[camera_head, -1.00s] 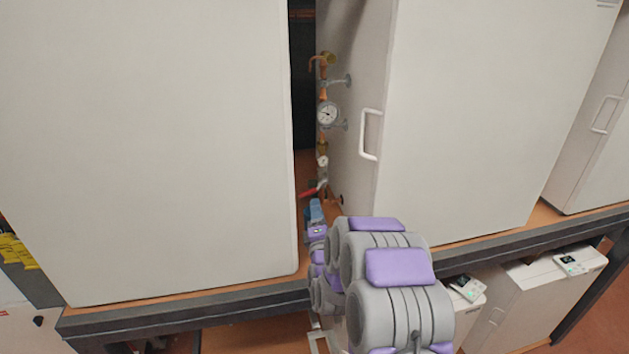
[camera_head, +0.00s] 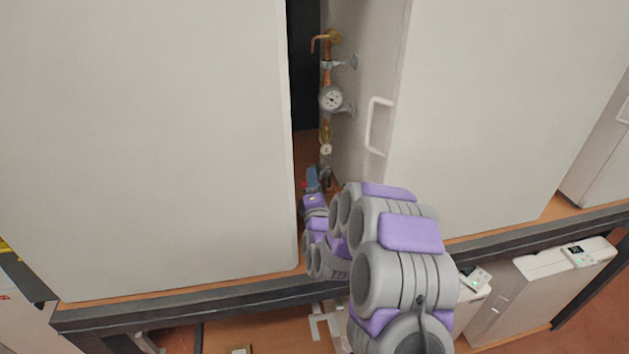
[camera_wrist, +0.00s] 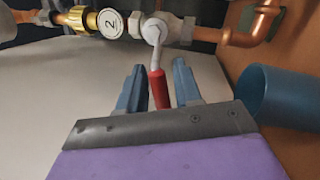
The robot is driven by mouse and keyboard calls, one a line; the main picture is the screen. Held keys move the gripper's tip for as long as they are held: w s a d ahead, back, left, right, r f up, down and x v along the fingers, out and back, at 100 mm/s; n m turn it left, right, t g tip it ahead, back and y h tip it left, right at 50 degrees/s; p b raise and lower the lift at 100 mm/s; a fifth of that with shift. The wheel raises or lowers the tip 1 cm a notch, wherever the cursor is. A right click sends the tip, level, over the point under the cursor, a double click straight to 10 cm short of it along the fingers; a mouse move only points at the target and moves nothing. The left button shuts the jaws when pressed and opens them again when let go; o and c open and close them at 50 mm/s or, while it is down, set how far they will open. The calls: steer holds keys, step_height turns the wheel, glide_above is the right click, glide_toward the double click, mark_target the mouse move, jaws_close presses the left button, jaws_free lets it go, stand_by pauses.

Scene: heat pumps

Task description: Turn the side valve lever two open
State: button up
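The side valve lever two (camera_wrist: 158,84) has a red handle and a pale metal stem on a valve body. It sits beside a brass fitting with a round tag marked 2 (camera_wrist: 111,23) in the wrist view. My gripper (camera_wrist: 156,78) is open, with one blue finger on each side of the red handle. Gaps show between the handle and both fingers. In the head view my arm reaches into the gap between two white cabinets, and my gripper (camera_head: 311,180) is low by the pipe. Only a trace of red shows there, as the gripper and arm hide the lever.
A vertical copper pipe with a gauge (camera_head: 331,98) runs along the side of the right cabinet (camera_head: 480,110). The left cabinet (camera_head: 150,140) stands close to my arm. In the wrist view a blue cylinder (camera_wrist: 290,96) lies right of the fingers, and copper pipe (camera_wrist: 262,25) bends above it.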

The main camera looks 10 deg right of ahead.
steer(key=shift+a, duration=0.2)
steer(key=c, duration=0.3)
jaws_close()
steer(key=shift+d, duration=0.1)
steer(key=shift+f, duration=0.1)
